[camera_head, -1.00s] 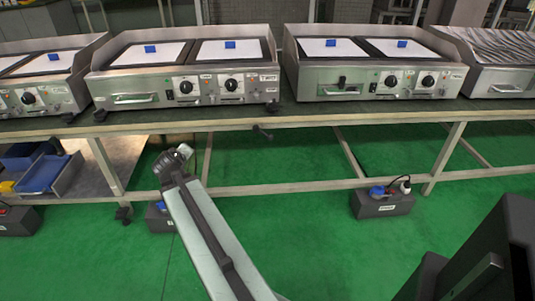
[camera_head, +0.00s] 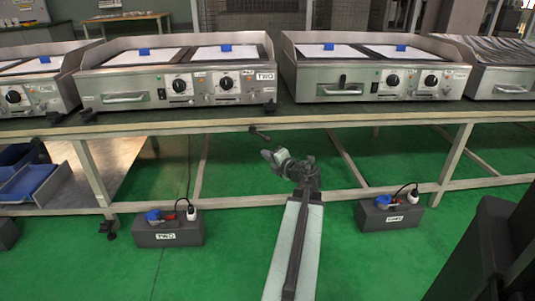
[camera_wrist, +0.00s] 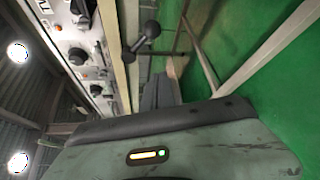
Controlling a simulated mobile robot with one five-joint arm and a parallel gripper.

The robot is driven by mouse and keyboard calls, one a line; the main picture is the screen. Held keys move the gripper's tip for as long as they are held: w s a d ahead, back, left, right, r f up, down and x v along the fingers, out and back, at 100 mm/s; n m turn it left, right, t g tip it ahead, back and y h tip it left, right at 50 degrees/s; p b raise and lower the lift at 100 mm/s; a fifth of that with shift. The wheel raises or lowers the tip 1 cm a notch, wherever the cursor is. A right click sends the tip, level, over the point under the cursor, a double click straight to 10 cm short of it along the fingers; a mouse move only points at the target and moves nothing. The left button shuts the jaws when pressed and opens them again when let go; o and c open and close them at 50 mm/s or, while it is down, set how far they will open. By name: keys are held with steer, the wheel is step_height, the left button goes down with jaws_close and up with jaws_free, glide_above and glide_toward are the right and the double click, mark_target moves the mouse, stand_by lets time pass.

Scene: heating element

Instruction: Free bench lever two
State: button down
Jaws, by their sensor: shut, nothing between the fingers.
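The black bench lever (camera_head: 260,134) sticks out from the front edge of the bench, below the griddle marked TWO (camera_head: 180,75). In the wrist view the lever (camera_wrist: 146,37) shows as a short bar with a ball at each end, beside the bench edge. My gripper (camera_head: 268,156) is in front of the bench, a little below and apart from the lever. In the wrist view the gripper fingers (camera_wrist: 160,92) are dark, shut and empty, pointing toward the lever side. The lever's mount is hard to make out.
The bench (camera_head: 345,118) carries several griddles. A dark box marked TWO (camera_head: 168,233) and another box (camera_head: 390,214) stand on the green floor. A low rail (camera_head: 240,202) runs under the bench. Blue bins (camera_head: 30,182) are at the left.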

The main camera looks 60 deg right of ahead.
mark_target(265, 141)
steer(key=w+d, duration=0.5)
steer(key=d, duration=0.1)
steer(key=shift+w+d, duration=0.2)
steer(key=shift+d, duration=0.05)
steer(key=shift+f, duration=0.1)
steer(key=shift+s+d+r+n+g+p, duration=0.45)
steer(key=shift+r+p, duration=0.25)
steer(key=shift+p, duration=0.5)
steer(key=shift+f, duration=0.3)
